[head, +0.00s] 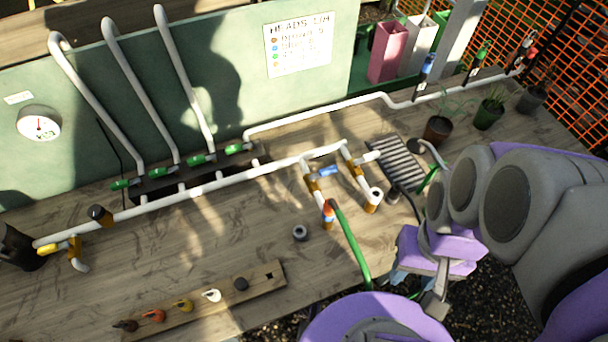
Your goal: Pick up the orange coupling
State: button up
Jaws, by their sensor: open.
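An orange piece (154,316) that looks like a small coupling sits in a wooden strip (262,284) on the front left of the bench, between a dark brown piece and a yellow one. Another orange-red fitting (328,212) shows on the pipework at the middle, by the upper end of a green hose; I cannot tell which is the coupling meant. My gripper (416,284) is at the lower right, partly hidden by my purple and grey arm. It is open, beyond the bench's front edge and apart from both orange pieces.
White pipes (225,183) with green valves cross the bench. A grey ring (300,232) lies on bare wood between strip and pipework. A ribbed dark tray (397,160) and potted plants (438,128) stand at right. A green panel (110,75) backs the bench.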

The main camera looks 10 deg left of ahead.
aim_at(331, 205)
jog(key=u, duration=0.75)
jog(key=k+j+u, duration=0.3)
jog(key=k+j, duration=0.05)
jog(key=j, duration=0.05)
